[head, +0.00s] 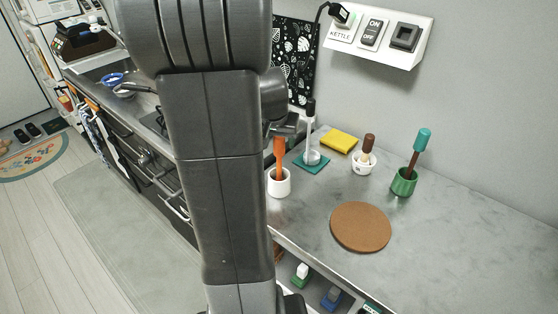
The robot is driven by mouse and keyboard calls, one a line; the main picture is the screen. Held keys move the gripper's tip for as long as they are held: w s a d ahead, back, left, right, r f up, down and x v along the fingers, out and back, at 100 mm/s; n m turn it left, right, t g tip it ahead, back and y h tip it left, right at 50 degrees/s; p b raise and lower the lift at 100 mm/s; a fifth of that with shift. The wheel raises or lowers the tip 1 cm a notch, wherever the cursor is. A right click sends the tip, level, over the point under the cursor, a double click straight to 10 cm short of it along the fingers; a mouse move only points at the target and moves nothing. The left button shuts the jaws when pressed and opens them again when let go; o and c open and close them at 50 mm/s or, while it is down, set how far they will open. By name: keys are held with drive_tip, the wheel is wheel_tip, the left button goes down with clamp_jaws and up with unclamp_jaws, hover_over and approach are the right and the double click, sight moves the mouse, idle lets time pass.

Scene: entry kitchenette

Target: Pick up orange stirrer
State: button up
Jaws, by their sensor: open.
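The orange stirrer (280,153) stands upright in a white cup (280,188) near the counter's left edge, just right of my arm. My gripper (287,132) is at the top of the orange stirrer and is open. My arm hides part of the gripper. The stirrer's top end is hidden by the gripper, so I cannot tell whether it is between the fingers.
Right of it, a white-handled tool with a black top (310,125) stands on a teal mat (312,168). A yellow sponge (339,141), a white cup with a brown-topped stirrer (364,165), a green cup (404,187) with a teal-topped stirrer and a brown round mat (361,227) are farther right.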

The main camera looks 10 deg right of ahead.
sight(279, 164)
drive_tip(key=shift+x, duration=2.05)
drive_tip(key=shift+r, duration=0.1)
clamp_jaws()
